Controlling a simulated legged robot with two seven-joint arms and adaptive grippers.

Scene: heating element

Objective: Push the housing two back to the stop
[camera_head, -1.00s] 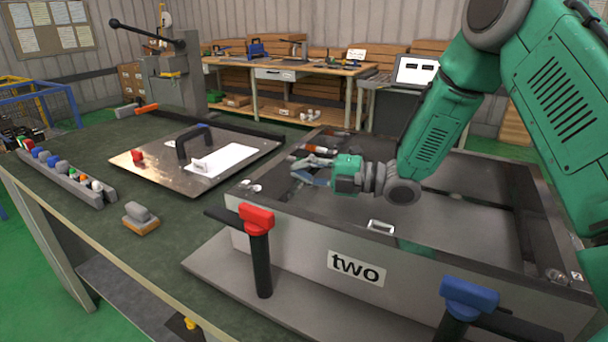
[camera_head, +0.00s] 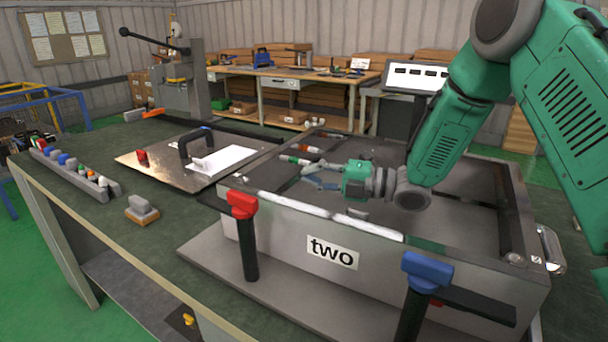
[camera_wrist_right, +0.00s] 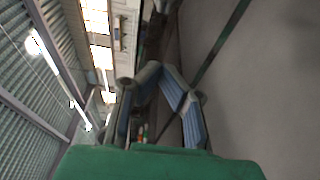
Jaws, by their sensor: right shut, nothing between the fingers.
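The housing two (camera_head: 372,270) is a large grey open-topped box with a white label reading "two" on its front wall. It stands on a grey plate (camera_head: 212,258) on the bench. A red-topped black handle (camera_head: 246,235) and a blue-topped black handle (camera_head: 422,290) stand in front of that wall. My right gripper (camera_head: 318,178) is shut and empty over the left part of the housing, pointing left. Its fingers also show in the right wrist view (camera_wrist_right: 160,105). I cannot tell whether it touches the housing. My left gripper is not in view.
A metal plate with a black handle (camera_head: 150,172) lies left of the housing. A rack of small coloured parts (camera_head: 85,180) and a small grey-and-orange block (camera_head: 142,210) are on the left of the bench. A lever press (camera_head: 180,85) stands behind. The bench between them is clear.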

